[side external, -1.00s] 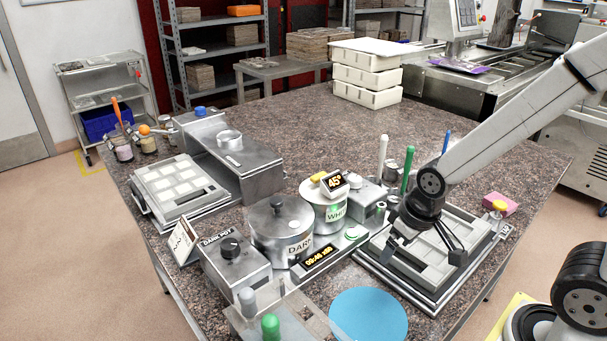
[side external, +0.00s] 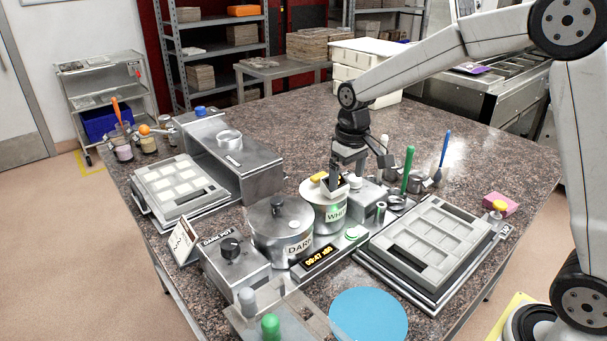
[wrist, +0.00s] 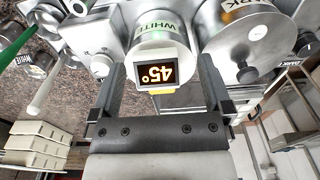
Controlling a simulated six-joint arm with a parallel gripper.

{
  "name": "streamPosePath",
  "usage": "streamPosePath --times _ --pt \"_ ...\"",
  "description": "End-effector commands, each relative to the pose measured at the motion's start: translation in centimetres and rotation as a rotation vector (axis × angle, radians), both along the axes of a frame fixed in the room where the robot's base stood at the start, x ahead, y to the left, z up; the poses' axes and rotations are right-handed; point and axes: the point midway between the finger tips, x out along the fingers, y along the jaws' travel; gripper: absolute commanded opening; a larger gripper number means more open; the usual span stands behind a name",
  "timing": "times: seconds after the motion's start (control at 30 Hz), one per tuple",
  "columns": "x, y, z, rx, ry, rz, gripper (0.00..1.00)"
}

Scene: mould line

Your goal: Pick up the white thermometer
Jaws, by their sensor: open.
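The white thermometer (side external: 328,184) sits at the lid of the pot labelled WHITE (side external: 318,212). In the side view my gripper partly covers it. In the wrist view its display (wrist: 160,75) reads 45° in orange digits, upside down, in a white frame with yellow at its lower edge. My gripper (side external: 347,174) points down above the pot, at the thermometer. In the wrist view my gripper (wrist: 162,70) is open, with one finger on each side of the display and a gap on both sides.
The pot labelled DARK (side external: 283,232) stands close beside the WHITE pot. A metal box with a knob (side external: 355,194), a green-handled tool (side external: 407,172) and a blue-handled tool (side external: 445,148) stand near my gripper. The mould tray (side external: 430,240) lies to the right. The worktop behind is clear.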

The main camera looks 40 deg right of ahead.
Motion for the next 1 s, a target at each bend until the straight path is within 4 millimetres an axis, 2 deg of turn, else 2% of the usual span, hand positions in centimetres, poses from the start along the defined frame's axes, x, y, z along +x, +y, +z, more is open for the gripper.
streamPosePath --times 0.1,0.2,0.5,1.0 --pt "1.8 -0.4 0.9 0.001 0.022 -0.002 1.00" --pt "2.8 -0.7 1.5 0.002 0.038 -0.003 1.00" --pt "3.6 -0.9 2.0 0.003 0.052 -0.004 1.00" --pt "3.6 -0.9 -0.6 0.003 0.051 -0.003 1.00"
